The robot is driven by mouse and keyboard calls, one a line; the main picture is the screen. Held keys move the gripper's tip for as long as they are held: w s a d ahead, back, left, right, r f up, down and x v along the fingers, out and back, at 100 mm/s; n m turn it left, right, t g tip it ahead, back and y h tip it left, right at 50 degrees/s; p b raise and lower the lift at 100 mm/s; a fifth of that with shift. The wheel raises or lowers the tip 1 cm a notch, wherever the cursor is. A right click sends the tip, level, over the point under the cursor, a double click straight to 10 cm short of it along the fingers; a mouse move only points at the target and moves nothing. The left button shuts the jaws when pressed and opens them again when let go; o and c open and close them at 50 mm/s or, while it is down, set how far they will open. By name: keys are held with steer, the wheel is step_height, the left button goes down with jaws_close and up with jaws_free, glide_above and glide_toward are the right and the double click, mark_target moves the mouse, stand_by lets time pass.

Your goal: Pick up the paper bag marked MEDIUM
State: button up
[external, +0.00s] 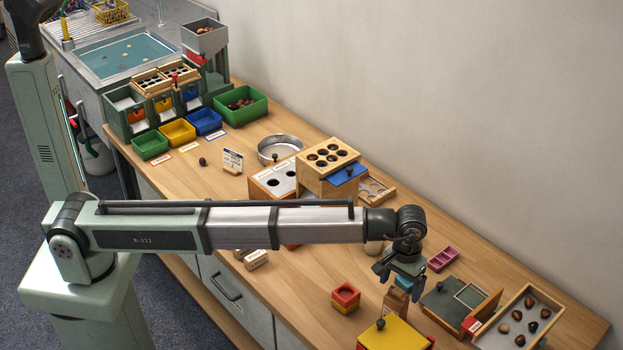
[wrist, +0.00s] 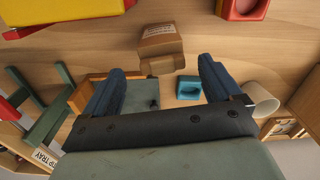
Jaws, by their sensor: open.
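A brown paper bag (wrist: 161,42) with pale print stands on the table in the wrist view. The print is too small to read, so I cannot tell whether it says MEDIUM. My gripper (wrist: 162,74) is open and empty, its two dark blue fingers spread wide with the bag ahead of the gap. In the external view my gripper (external: 402,280) points down just above a brown bag (external: 394,300), which it partly hides. Other small labelled packets (external: 256,259) lie left of it, partly behind my arm; their marks are unreadable.
A yellow-topped box (external: 394,334) and a stacked red and yellow block (external: 345,297) stand close to the bag. A green-lidded box (external: 448,305), a chestnut tray (external: 545,318) and a pink tray (external: 443,259) are to the right. A blue block (wrist: 188,88) and white cup (wrist: 262,99) are nearby.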

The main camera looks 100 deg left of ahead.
mark_target(398, 292)
steer(key=shift+s+f, duration=0.2)
steer(key=shift+f, duration=2.1)
steer(key=shift+c, duration=0.3)
steer(key=c, duration=1.1)
steer(key=shift+c, duration=0.2)
